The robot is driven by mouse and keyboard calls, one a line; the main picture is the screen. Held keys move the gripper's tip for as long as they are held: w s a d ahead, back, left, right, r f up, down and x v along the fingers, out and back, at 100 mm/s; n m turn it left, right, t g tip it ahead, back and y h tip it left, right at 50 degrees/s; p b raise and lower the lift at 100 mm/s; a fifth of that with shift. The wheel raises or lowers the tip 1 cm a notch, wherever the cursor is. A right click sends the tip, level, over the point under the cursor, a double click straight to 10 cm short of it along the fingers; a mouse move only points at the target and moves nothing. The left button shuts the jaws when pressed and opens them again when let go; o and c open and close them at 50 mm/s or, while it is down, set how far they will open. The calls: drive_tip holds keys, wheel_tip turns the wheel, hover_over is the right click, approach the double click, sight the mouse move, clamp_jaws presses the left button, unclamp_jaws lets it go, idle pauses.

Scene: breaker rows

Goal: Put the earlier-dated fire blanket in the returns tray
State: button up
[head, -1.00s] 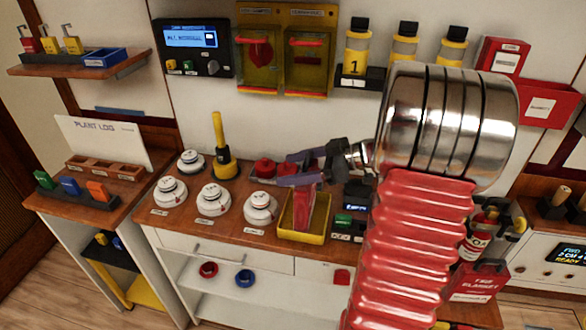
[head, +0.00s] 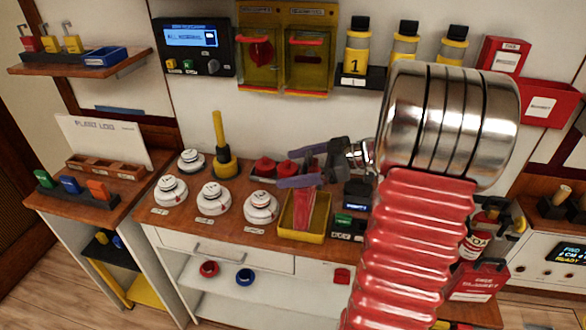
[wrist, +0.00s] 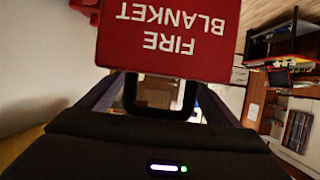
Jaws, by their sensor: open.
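A red fire blanket pack (head: 306,206) is upright in the yellow tray (head: 322,236) on the bench, partly hidden by the fingers. In the wrist view its red face (wrist: 170,62) reads FIRE BLANKET upside down, and its black handle loop (wrist: 186,108) lies between my fingers. My gripper (head: 303,167) is open around the handle, above the tray. I cannot tell whether a finger touches it or whether the pack rests on the tray floor. A second red fire blanket (head: 478,283) stands at the lower right, partly behind my arm. No date is readable on either.
White round detectors (head: 213,198) stand left of the tray. A yellow-and-black upright tool (head: 221,150) is behind them. A dark device (head: 358,194) sits right of the tray. My arm hides much of the bench's right side.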

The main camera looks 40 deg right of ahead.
drive_tip(key=v, duration=1.1)
drive_tip(key=shift+s+d+r, duration=0.2)
drive_tip(key=shift+s, duration=0.1)
idle(0.4)
